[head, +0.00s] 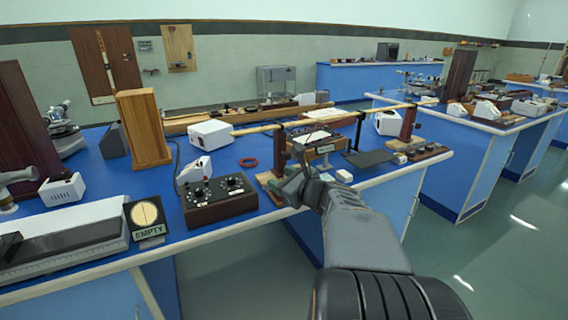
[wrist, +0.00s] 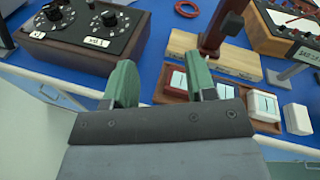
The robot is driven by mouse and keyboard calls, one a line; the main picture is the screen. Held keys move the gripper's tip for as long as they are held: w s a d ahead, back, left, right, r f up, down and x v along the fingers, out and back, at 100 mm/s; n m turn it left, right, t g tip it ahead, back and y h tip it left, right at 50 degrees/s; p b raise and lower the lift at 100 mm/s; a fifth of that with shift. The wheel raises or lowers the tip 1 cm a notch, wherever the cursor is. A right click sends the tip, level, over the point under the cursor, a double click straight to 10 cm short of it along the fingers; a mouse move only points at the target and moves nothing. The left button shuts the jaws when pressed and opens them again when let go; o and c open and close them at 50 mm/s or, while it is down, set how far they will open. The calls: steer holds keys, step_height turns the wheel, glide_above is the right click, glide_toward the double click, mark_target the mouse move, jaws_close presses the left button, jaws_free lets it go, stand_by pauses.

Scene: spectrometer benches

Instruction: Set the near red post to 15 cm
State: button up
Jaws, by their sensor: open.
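A dark red post (head: 281,152) stands upright on a wooden base near the front edge of the blue bench, and it also shows in the wrist view (wrist: 213,32) on its light wooden base (wrist: 232,62). A second dark red post (head: 408,123) stands further right on the same bench. A long wooden rod (head: 345,117) runs across near the post tops. My gripper (head: 298,172) is at the bench's front edge, just in front of the near post. In the wrist view its green-padded fingers (wrist: 160,80) are apart with nothing between them, left of the post's base. No height scale is readable.
A black-topped dial box (head: 220,198) stands left of my gripper. Small blocks in a wooden tray (wrist: 220,100) and a white block (wrist: 297,118) lie close on the right. A red ring (head: 248,162) lies behind. The floor on the right is clear.

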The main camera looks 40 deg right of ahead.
mark_target(288, 154)
steer(key=d+m+t+h+b, duration=0.1)
steer(key=d+m+t+h, duration=0.1)
steer(key=d+m+h, duration=0.35)
steer(key=shift+m+y, duration=0.25)
steer(key=shift+y, duration=0.5)
steer(key=w+d, duration=0.1)
steer(key=w, duration=0.3)
steer(key=w+d+b, duration=0.1)
steer(key=w, duration=0.3)
steer(key=w+d+r, duration=0.1)
steer(key=w, duration=0.3)
steer(key=shift+w+d, duration=0.15)
steer(key=shift+d, duration=0.1)
steer(key=shift+b, duration=0.3)
jaws_close()
